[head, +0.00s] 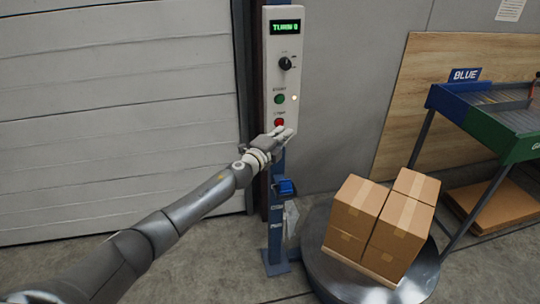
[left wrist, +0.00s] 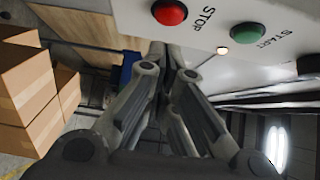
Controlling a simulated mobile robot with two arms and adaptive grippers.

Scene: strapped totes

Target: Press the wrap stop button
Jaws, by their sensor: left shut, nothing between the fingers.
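The white control panel (head: 272,78) stands on a post in the head view. Its red button (head: 279,122) is near the panel's lower end, with a green button (head: 280,99) above it. In the left wrist view the red button (left wrist: 169,12) is marked STOP and the green button (left wrist: 249,36) is marked START. My left gripper (head: 284,134) is shut and empty, its fingertips close to the panel's bottom just below the red button. In the left wrist view its fingers (left wrist: 168,62) meet below the red button; I cannot tell whether they touch the panel. My right gripper is in neither view.
The panel also has a green display (head: 286,27) and a black knob (head: 285,63). Brown boxes (head: 385,220) stand on a round turntable (head: 425,278) to the right. A rack with a BLUE sign (head: 465,75) is at far right. A blue item (head: 286,187) sits on the post.

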